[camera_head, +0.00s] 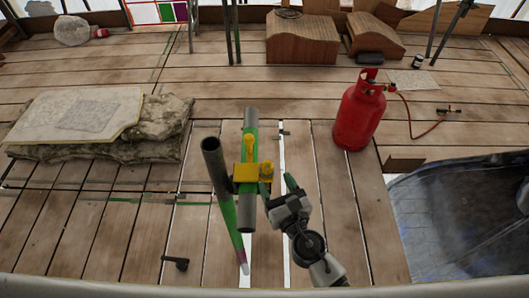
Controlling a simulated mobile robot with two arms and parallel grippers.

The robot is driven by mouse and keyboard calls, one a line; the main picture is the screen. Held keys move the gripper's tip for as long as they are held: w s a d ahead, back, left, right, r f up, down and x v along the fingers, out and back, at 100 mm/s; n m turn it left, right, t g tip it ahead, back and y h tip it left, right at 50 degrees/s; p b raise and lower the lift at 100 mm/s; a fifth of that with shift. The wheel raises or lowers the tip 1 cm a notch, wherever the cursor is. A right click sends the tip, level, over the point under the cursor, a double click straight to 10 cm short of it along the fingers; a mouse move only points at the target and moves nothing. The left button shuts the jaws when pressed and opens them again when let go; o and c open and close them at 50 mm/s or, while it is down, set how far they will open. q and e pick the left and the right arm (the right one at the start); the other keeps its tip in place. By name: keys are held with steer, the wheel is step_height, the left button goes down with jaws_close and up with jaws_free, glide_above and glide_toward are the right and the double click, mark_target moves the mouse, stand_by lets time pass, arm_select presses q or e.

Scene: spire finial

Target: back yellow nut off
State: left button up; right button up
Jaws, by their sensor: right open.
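A yellow clamp (245,180) sits around a grey tube with a green band (248,125). A yellow nut (266,170) shows at the clamp's right side, and a yellow bolt-like part (250,146) stands at its far side. My right gripper (278,187) comes from the lower right. Its two green-tipped fingers are apart, close to the nut on its near side. The left finger seems beside the nut; I cannot tell whether it touches. Nothing shows between the fingers. My left gripper is not in view.
A dark upright tube (212,158) with a green lower part stands just left of the clamp. A red gas bottle (358,115) with a hose stands at the right. A stone stack (160,128) lies left. A small black object (176,262) lies on the planks near the front.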

mark_target(270, 171)
steer(key=x, duration=0.7)
steer(key=shift+d+f, duration=0.1)
steer(key=shift+f, duration=0.05)
steer(key=shift+w+a, duration=0.25)
steer(key=shift+w, duration=0.3)
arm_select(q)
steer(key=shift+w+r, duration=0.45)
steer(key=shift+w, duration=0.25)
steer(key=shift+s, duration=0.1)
arm_select(e)
steer(key=shift+c, duration=0.4)
steer(key=c, duration=0.8)
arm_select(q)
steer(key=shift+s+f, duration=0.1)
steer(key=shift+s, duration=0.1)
arm_select(e)
steer(key=shift+c, duration=0.2)
